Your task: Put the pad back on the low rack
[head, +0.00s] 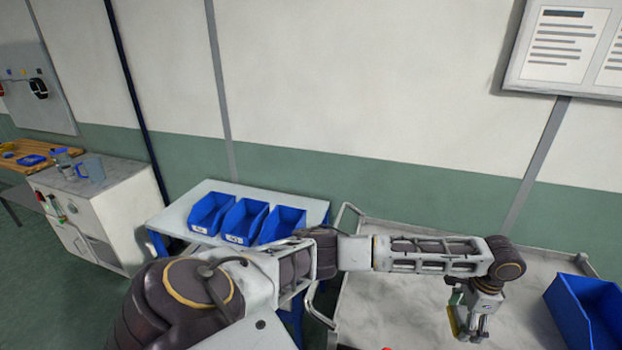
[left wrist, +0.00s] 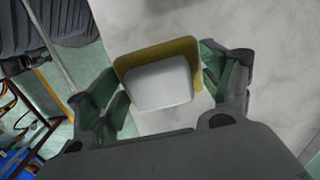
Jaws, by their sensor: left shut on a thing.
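My left gripper (head: 468,318) points down over the grey top of a railed cart (head: 385,310) at the right of the head view. It is shut on the pad, a pale block with a yellow edge (head: 452,321). In the left wrist view the pad (left wrist: 162,88) sits between the green fingers of the left gripper (left wrist: 165,95). Its underside is hidden, and I cannot tell whether it touches the cart top. No thing in view is clearly the low rack. My right gripper is not in view.
A blue bin (head: 590,312) stands on the cart, right of the gripper. Several blue bins (head: 245,220) stand on a low table (head: 190,210) behind my left arm. A white cabinet (head: 115,205) with a jug is further left. Much of the cart top is clear.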

